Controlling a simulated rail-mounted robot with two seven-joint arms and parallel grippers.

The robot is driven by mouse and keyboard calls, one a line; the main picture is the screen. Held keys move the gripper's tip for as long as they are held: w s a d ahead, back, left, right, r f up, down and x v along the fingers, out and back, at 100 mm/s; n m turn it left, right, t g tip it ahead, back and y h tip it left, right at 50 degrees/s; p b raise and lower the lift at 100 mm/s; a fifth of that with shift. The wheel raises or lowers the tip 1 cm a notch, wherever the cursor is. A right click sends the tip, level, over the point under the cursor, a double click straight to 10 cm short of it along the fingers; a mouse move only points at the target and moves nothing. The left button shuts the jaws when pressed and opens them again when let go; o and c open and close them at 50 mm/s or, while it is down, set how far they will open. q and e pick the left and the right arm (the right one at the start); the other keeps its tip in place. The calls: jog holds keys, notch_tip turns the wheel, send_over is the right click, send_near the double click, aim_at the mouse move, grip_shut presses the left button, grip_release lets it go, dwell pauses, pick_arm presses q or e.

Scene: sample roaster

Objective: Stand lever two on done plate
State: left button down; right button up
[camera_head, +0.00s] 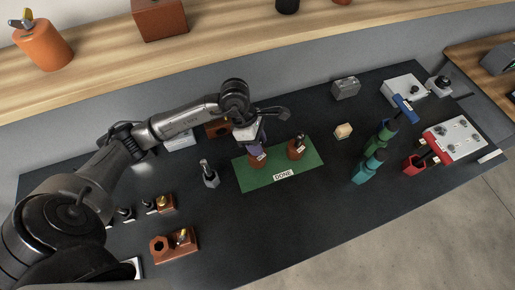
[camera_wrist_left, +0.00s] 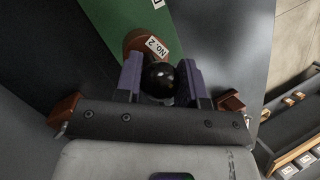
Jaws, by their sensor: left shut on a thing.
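The green done plate (camera_head: 283,177), marked DONE, lies near the middle of the dark bench. Lever two (camera_head: 257,160) has a round brown base, upright over the plate's left part. I cannot tell whether its base touches the plate. My left gripper (camera_head: 254,146) is shut on it from above. In the left wrist view, the purple-padded fingers (camera_wrist_left: 160,84) flank its black ball knob (camera_wrist_left: 158,78), and its base carries a "NO. 2" label (camera_wrist_left: 157,47). Another brown-based lever (camera_head: 296,151) stands on the plate's right part. My right gripper is not in view.
A dark grey metal piece (camera_head: 210,176) stands just left of the plate. A brown block (camera_head: 182,243) with a hole lies at the front left. Teal and blue handled pieces (camera_head: 368,166) stand to the right.

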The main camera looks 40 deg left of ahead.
pick_arm(q)
jog(key=shift+f, duration=1.95)
jog(key=shift+f+b, duration=0.2)
jog(key=shift+b, duration=0.1)
jog(key=c, duration=0.7)
grip_release()
jog(key=shift+r, duration=0.1)
